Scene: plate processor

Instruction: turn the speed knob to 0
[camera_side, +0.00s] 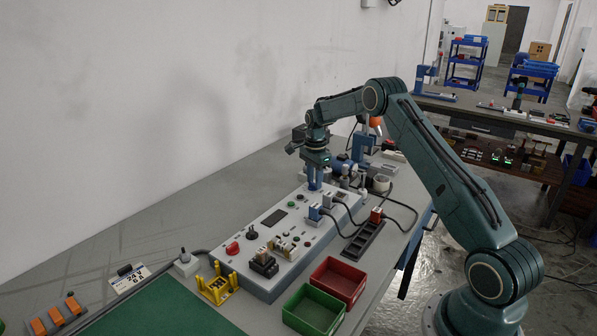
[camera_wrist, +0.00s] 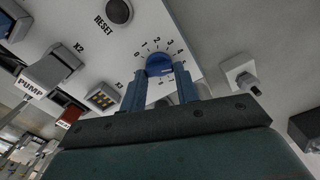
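The speed knob (camera_wrist: 160,63) is a round blue knob on the light grey panel, with a printed scale around it; 0 to 4 can be read in the wrist view. I cannot read its pointer surely. My gripper (camera_wrist: 161,77) points at the panel with its two blue fingers apart, one on each side of the knob. The fingertips look close to its sides; I cannot tell whether they touch. In the side view my gripper (camera_side: 315,187) is down at the far part of the panel (camera_side: 262,279) and hides the knob.
A dark RESET button (camera_wrist: 119,11) and a PUMP connector (camera_wrist: 42,76) lie left of the knob in the wrist view. A grey block with a toggle (camera_wrist: 243,77) is at right. A red bin (camera_side: 338,281) and green bin (camera_side: 313,309) stand before the panel, with cables nearby.

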